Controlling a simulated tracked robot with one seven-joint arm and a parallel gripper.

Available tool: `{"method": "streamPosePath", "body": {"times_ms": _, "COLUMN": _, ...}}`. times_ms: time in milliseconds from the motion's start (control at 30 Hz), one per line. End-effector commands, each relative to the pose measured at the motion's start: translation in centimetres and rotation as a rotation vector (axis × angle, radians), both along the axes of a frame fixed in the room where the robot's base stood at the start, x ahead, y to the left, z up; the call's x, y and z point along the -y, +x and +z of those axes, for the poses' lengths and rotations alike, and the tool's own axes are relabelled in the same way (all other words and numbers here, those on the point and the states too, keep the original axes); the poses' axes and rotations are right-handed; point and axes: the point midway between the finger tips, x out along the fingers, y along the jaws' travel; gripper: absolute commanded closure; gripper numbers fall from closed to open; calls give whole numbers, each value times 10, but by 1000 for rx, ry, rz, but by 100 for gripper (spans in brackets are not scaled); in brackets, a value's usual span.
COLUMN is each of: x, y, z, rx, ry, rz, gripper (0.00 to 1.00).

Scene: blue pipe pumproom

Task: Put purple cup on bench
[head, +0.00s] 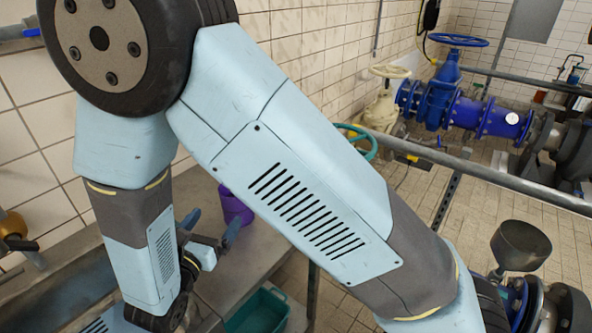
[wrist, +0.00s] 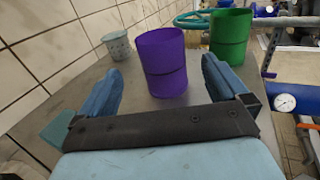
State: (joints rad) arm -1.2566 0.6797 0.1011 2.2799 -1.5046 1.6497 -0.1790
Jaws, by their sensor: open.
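The purple cup (wrist: 162,62) stands upright on the grey bench (wrist: 135,88), just beyond and between my finger tips in the wrist view. In the head view the purple cup (head: 237,206) shows partly behind my arm, on the bench top (head: 262,245). My gripper (head: 213,226) is open, with its two blue fingers apart and nothing held. In the wrist view my gripper (wrist: 161,66) has one finger on each side of the cup's lower part, with visible gaps. Whether the cup lies fully between the fingers is hard to tell.
A green cup (wrist: 230,38) stands right of the purple one, and a pale patterned cup (wrist: 117,45) stands behind left near the tiled wall (wrist: 50,40). A teal crate (head: 258,312) sits low by the bench. Blue pipes and valves (head: 470,110) lie to the right.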

Motion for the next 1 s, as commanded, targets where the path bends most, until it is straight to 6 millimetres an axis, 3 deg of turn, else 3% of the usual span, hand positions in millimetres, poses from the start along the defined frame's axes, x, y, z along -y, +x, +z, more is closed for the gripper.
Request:
{"method": "streamPosePath", "body": {"times_ms": 167, "x": 4, "y": 3, "z": 3, "rx": -2, "ry": 9, "rz": -16, "gripper": 0}}
{"method": "streamPosePath", "body": {"times_ms": 267, "x": 19, "y": 13, "z": 14, "rx": -11, "ry": 45, "rz": -75, "gripper": 0}}
{"method": "streamPosePath", "body": {"times_ms": 367, "x": 48, "y": 28, "z": 31, "rx": -27, "ry": 111, "rz": -182, "gripper": 0}}
{"method": "streamPosePath", "body": {"times_ms": 633, "x": 151, "y": 54, "z": 81, "rx": -73, "ry": 380, "rz": -554, "gripper": 0}}
{"method": "streamPosePath", "body": {"times_ms": 800, "x": 211, "y": 52, "z": 105, "rx": -85, "ry": 579, "rz": -779, "gripper": 0}}
{"method": "streamPosePath", "body": {"times_ms": 1000, "x": 270, "y": 38, "z": 127, "rx": -79, "ry": 840, "rz": -1017, "gripper": 0}}
